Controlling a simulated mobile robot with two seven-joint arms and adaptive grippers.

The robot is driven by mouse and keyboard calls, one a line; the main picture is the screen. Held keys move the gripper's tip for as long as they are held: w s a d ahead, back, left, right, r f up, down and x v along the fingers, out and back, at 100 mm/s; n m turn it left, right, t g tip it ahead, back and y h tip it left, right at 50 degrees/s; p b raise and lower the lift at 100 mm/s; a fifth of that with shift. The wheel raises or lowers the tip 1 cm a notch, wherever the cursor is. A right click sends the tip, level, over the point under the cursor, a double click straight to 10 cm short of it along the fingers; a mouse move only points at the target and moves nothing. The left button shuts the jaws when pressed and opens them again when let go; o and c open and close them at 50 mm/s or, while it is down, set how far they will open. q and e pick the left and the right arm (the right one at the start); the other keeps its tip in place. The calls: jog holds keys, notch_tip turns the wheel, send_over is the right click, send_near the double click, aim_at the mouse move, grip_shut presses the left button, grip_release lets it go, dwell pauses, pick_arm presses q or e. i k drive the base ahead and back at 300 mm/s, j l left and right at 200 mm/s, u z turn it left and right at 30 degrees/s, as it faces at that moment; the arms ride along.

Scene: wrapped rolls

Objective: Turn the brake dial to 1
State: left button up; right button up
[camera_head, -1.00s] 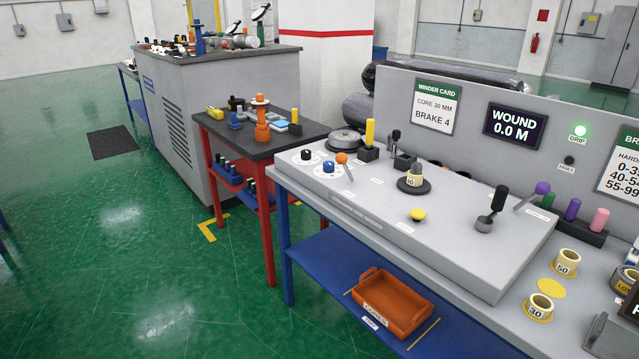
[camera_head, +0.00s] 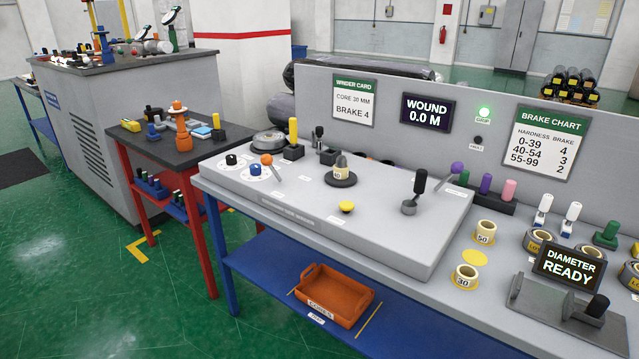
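Two small dials with white faces sit at the left end of the grey winder console (camera_head: 290,205). One has a black knob (camera_head: 231,160) and the other, nearer the front, has a blue knob (camera_head: 255,169). Their markings are too small to read, so I cannot tell which is the brake dial or where either points. The winder card (camera_head: 353,100) reads core 30 mm, brake 4. The brake chart (camera_head: 545,143) pairs hardness ranges with brake values 4, 3 and 2. Neither of my grippers is in view.
An orange-knobbed lever (camera_head: 267,159) stands close to the dials. A core sits on the black spindle plate (camera_head: 341,179), with a yellow button (camera_head: 347,207) in front. A black-handled lever (camera_head: 414,190) stands at the right. An orange tray (camera_head: 335,295) is on the lower shelf.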

aim_at(230, 158)
jog(key=i+j+z, duration=0.25)
jog(key=i+j, duration=0.35)
jog(key=i, duration=0.2)
